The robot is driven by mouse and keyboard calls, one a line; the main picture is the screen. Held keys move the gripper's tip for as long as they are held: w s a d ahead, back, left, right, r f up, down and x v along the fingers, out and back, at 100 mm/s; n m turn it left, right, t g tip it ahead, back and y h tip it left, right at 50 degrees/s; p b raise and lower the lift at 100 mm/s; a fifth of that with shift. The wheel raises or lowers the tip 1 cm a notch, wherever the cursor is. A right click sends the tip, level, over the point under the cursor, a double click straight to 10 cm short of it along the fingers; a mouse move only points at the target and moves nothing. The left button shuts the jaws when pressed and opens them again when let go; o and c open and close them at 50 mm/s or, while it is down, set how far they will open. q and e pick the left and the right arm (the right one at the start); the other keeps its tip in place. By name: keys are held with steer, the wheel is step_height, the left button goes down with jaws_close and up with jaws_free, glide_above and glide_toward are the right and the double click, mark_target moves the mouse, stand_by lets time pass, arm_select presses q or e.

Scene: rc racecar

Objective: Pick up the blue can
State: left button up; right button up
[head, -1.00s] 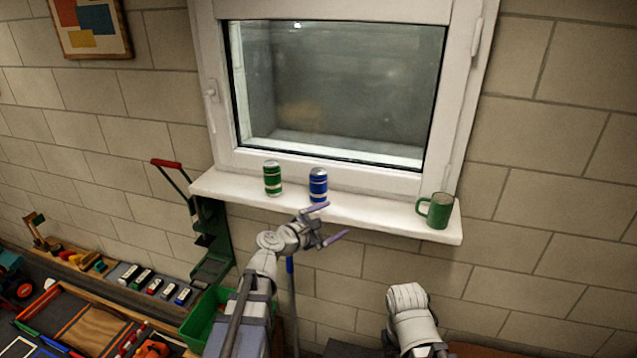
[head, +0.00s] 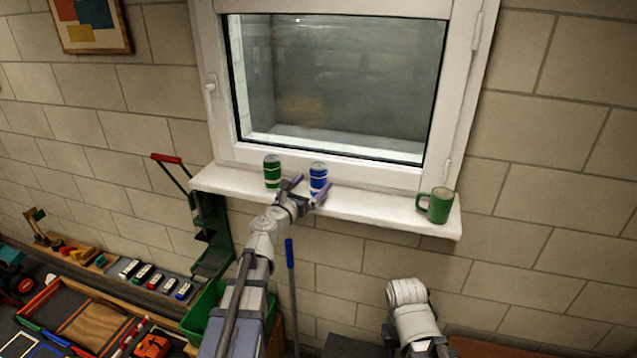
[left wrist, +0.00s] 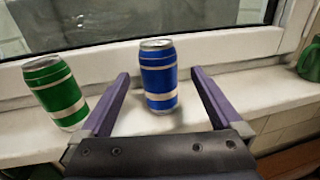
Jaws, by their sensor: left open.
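The blue can (head: 318,177) with white bands stands upright on the white window sill (head: 375,208). In the left wrist view the blue can (left wrist: 159,76) stands ahead of and between the two purple fingers. My left gripper (head: 306,189) is open and empty at the sill. Its fingertips (left wrist: 158,77) lie to either side of the can, which they do not visibly touch. Part of the can's lower side is hidden by a finger in the head view. My right gripper does not show clearly; only part of that arm is seen at the bottom.
A green can (head: 272,171) stands left of the blue can, close outside the left finger. A green mug (head: 435,205) stands at the sill's right end. The closed window (head: 340,85) is behind. The sill between blue can and mug is clear.

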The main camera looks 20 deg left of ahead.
mark_target(319, 189)
arm_select(q)
steer(key=x, duration=0.5)
steer(key=shift+a, duration=0.15)
steer(key=shift+s, duration=0.1)
steer(key=shift+c, duration=0.6)
steer(key=c, duration=1.3)
steer(key=shift+r, duration=0.1)
step_height(319, 189, up, 10)
steer(key=p, duration=1)
